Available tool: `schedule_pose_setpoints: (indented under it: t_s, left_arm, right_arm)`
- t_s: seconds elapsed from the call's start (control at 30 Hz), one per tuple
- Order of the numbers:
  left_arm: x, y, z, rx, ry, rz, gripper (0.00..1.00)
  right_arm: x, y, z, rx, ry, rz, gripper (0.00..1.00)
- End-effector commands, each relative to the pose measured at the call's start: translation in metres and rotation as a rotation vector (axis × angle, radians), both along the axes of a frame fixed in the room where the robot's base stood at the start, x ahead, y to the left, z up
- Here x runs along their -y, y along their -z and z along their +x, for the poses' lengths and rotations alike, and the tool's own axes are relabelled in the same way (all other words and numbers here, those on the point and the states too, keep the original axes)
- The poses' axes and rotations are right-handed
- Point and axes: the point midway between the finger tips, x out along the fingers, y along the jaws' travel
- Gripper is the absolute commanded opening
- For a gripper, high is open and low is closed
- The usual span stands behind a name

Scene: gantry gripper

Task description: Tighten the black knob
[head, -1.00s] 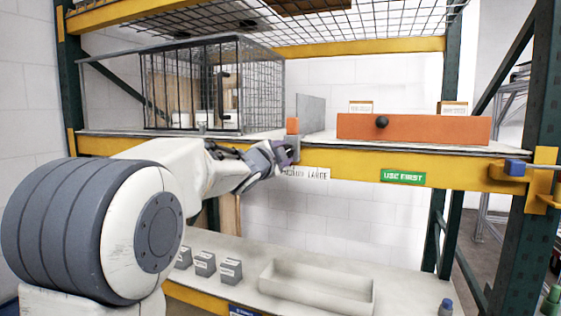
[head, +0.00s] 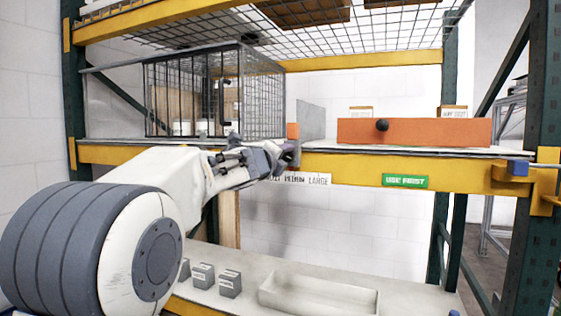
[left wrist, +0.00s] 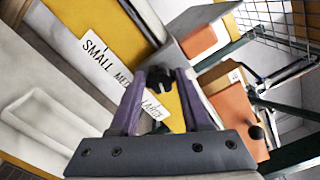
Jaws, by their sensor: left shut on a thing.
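A black knob (left wrist: 160,76) shows between the purple fingertips of my left gripper (left wrist: 160,90) in the left wrist view. My fingers are shut on it from both sides. It sits in front of the yellow beam, by a grey plate (left wrist: 196,24) and the white size label (left wrist: 108,62). A second, round black knob (head: 382,125) stands on the orange panel (head: 440,132), apart from my gripper. My right gripper is not in view.
A wire cage (head: 262,95) stands on the shelf left of my gripper. A small orange block (head: 292,130) is just above it. A green sign (head: 405,181) is on the yellow beam (head: 460,172). Below are a pale tray (head: 318,296) and several small grey boxes (head: 230,283).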

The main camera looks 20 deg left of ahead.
Motion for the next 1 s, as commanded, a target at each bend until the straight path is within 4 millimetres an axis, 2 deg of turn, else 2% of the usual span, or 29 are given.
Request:
schedule_pose_setpoints:
  t_s: [0.5,1.0]
  left_arm:
    - [0.001,0.001,0.000,0.014,0.001,0.437,0.00]
    - [0.002,0.001,0.000,0.018,0.002,0.606,0.00]
  right_arm:
    - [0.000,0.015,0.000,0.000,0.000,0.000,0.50]
    - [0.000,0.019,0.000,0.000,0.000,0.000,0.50]
